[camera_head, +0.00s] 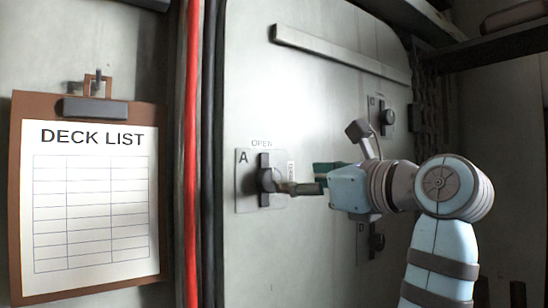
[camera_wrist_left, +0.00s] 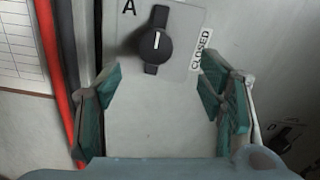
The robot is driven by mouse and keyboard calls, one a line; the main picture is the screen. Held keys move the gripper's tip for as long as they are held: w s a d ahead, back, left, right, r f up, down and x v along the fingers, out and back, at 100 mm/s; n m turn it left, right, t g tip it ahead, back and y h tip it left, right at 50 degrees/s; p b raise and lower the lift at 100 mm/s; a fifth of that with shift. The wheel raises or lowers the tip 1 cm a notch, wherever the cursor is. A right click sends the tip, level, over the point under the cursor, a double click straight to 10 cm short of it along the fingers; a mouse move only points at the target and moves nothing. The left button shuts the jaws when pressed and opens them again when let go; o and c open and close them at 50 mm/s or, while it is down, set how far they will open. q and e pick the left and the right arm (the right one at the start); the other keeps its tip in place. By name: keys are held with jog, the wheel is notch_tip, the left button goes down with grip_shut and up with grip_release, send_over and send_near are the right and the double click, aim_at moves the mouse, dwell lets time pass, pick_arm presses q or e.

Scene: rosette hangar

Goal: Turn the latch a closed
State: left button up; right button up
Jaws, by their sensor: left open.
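Latch A (camera_head: 264,180) is a dark round knob with an upright bar handle on a pale plate (camera_head: 244,196) on the door. The word OPEN stands above it and CLOSED to its right. In the left wrist view the latch (camera_wrist_left: 155,46) shows its bar and white mark upright, in line with the OPEN side. My left gripper (camera_head: 300,181) is open in front of the plate, close to the latch. My right gripper is not in view.
The door has two more latches, one at upper right (camera_head: 388,118) and one at lower right (camera_head: 376,240). A red pipe (camera_head: 192,150) and dark cables run left of the door. A clipboard reading DECK LIST (camera_head: 90,200) hangs at far left.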

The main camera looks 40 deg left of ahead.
aim_at(272, 179)
pick_arm(q)
jog(key=x, duration=0.6)
jog(key=s+x, duration=0.1)
jog(key=x, duration=0.2)
jog(key=shift+a, duration=0.1)
jog(key=shift+w+a+p, duration=0.25)
jog(key=shift+a+p, duration=0.05)
jog(key=shift+a, duration=0.2)
jog(key=shift+w+d, duration=0.1)
jog(key=shift+d, duration=0.05)
jog(key=shift+c, duration=0.7)
jog(key=c, duration=1)
